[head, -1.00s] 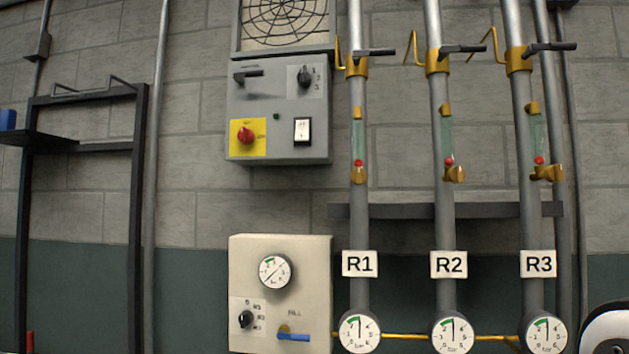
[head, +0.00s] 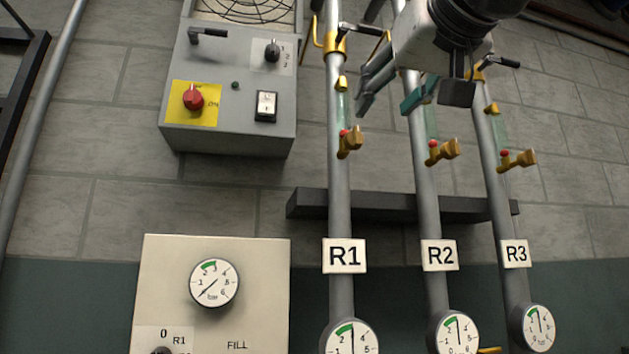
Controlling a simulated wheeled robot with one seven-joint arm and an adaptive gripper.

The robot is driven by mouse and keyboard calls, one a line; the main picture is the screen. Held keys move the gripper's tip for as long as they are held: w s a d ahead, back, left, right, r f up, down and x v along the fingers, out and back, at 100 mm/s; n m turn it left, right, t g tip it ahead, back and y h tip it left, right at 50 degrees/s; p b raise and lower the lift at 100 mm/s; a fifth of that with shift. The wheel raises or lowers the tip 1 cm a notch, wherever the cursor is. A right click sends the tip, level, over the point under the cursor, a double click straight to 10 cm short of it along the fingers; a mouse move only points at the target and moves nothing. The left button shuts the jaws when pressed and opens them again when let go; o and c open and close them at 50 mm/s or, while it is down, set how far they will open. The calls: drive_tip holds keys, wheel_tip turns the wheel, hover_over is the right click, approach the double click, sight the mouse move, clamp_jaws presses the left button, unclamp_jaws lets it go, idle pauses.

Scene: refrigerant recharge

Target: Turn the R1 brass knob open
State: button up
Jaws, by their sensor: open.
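The R1 brass knob (head: 351,140) sticks out to the right at the lower end of the R1 sight glass (head: 342,108), on the left pipe of three. A red ball shows beside it in the glass. The R1 label (head: 344,256) is lower on the same pipe. My gripper (head: 385,105) is at the upper right of the knob, apart from it, in front of the R2 pipe. Its fingers are open and empty. It hides part of the upper R2 and R3 pipes.
Brass knobs for R2 (head: 443,151) and R3 (head: 517,159) stand to the right. A dark shelf rail (head: 385,205) crosses at the pipes below the knobs. A grey control box (head: 230,90) is at upper left, and a cream fill panel (head: 215,260) at lower left.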

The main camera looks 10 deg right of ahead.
sight(358, 133)
drive_tip(key=w, duration=1.3)
drive_tip(key=shift+w+r, duration=0.15)
drive_tip(key=shift+w, duration=0.2)
drive_tip(key=shift+c, duration=0.5)
drive_tip(key=c, duration=1)
